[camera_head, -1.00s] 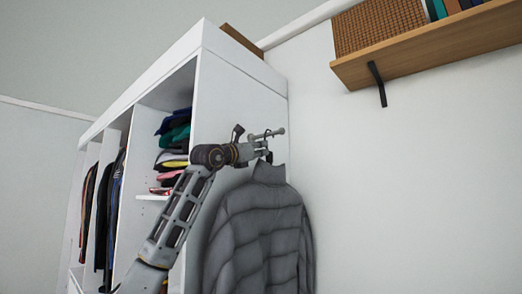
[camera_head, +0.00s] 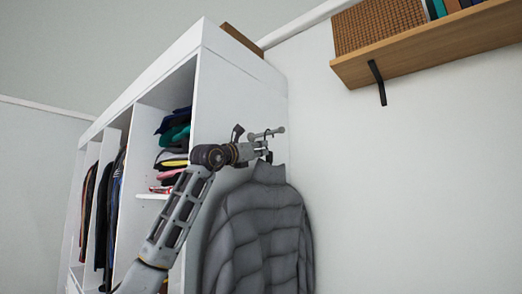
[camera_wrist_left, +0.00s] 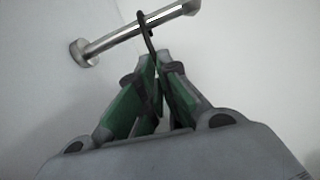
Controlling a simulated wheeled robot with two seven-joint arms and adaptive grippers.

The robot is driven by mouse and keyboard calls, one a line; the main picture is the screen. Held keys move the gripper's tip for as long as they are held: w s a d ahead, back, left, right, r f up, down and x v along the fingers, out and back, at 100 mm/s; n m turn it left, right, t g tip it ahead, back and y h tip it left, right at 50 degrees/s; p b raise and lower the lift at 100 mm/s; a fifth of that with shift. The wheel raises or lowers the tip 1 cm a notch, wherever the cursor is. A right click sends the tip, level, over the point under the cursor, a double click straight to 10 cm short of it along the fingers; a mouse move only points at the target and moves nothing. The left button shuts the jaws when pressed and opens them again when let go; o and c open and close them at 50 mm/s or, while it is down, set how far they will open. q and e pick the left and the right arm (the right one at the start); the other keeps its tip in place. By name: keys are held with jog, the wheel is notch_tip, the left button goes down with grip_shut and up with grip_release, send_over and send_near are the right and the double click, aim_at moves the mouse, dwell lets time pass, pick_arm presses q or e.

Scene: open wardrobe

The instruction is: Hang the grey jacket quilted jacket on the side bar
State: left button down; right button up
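The grey quilted jacket (camera_head: 262,235) hangs upright below my left gripper in the head view, beside the wardrobe's side panel. The side bar (camera_head: 268,133) is a short metal rod sticking out from that panel. It also shows in the left wrist view (camera_wrist_left: 115,38). There, the dark hanger hook (camera_wrist_left: 146,32) crosses the bar near its outer end and appears to loop over it. My left gripper (camera_head: 262,150) is just below the bar, its green fingers (camera_wrist_left: 160,62) closed around the hook's stem. The hanger's body is hidden inside the jacket. My right gripper is out of view.
The white wardrobe (camera_head: 225,95) stands open to the left, with folded clothes (camera_head: 173,140) and hanging garments (camera_head: 105,210) inside. A wooden wall shelf (camera_head: 430,50) with a bracket is at upper right. The wall right of the jacket is clear.

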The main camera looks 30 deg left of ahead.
pick_arm(q)
jog(key=shift+d+f, duration=0.1)
jog(key=shift+f, duration=0.15)
dwell(0.3)
jog(key=c, duration=1.6)
grip_release()
jog(key=shift+o, duration=0.2)
jog(key=shift+s, duration=0.1)
